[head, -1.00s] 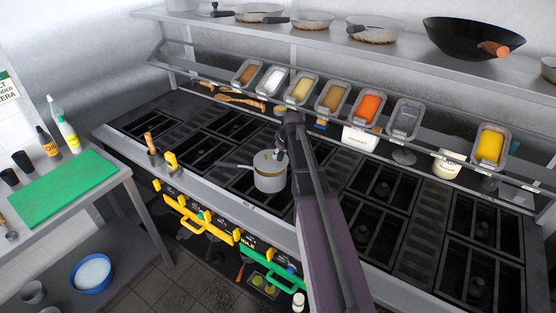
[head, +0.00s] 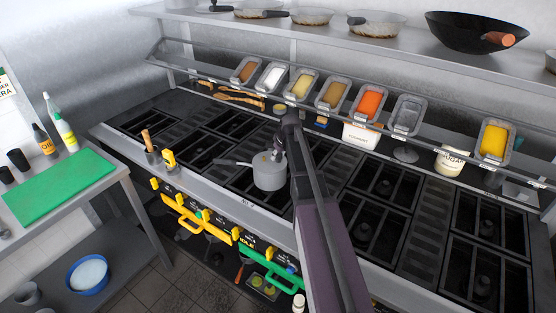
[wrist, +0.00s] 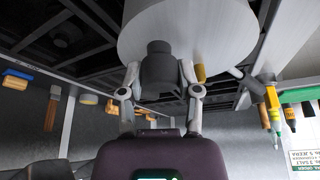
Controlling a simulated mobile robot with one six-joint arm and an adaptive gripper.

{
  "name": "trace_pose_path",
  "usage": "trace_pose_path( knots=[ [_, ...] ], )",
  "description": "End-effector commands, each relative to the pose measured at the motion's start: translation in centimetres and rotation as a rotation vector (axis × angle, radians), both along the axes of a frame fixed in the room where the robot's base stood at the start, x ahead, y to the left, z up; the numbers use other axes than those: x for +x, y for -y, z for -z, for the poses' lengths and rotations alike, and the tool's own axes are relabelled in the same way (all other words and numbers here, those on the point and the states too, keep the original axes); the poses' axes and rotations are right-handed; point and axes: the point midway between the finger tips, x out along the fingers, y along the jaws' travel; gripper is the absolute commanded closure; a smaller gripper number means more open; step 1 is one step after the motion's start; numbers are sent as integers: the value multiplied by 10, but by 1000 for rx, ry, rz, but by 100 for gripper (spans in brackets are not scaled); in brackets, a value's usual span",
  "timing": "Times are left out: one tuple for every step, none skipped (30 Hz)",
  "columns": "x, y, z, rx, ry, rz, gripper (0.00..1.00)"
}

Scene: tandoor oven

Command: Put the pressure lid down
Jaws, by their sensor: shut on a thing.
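The pressure lid (wrist: 205,30) is a round grey disc with a dark knob (wrist: 160,68), seen close up in the wrist view. My gripper (wrist: 160,85) is shut on that knob, one finger on each side. In the head view, a grey pot (head: 269,172) with a long handle to the left stands on the front stove grates. My gripper (head: 280,140) is right above it, at the pot's top. The lid is at the pot's mouth, but I cannot tell whether it is fully seated.
Sauce and spice trays (head: 332,94) line the rail behind the stove (head: 386,190). Pans and a wok (head: 470,32) stand on the shelf above. A tool holder (head: 152,155) is on the front ledge, left of the pot. A green board (head: 60,184) lies on the left table.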

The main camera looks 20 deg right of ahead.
Motion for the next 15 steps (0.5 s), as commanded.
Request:
trace_pose_path(
  knots=[
    [0,0,3,0,1,0,100],
    [0,0,3,0,1,0,100],
    [0,0,3,0,1,0,100],
    [0,0,2,0,1,0,100],
    [0,0,2,0,1,0,100],
    [0,0,2,0,1,0,100],
    [0,0,2,0,1,0,100],
    [0,0,2,0,1,0,100],
    [0,-1,2,0,1,0,100],
    [0,-1,2,0,1,0,100],
    [0,-1,2,0,1,0,100],
    [0,-1,2,0,1,0,100],
    [0,-1,3,0,1,0,100],
    [0,-1,4,0,1,0,100],
    [0,-1,5,0,1,0,100]
  ],
)
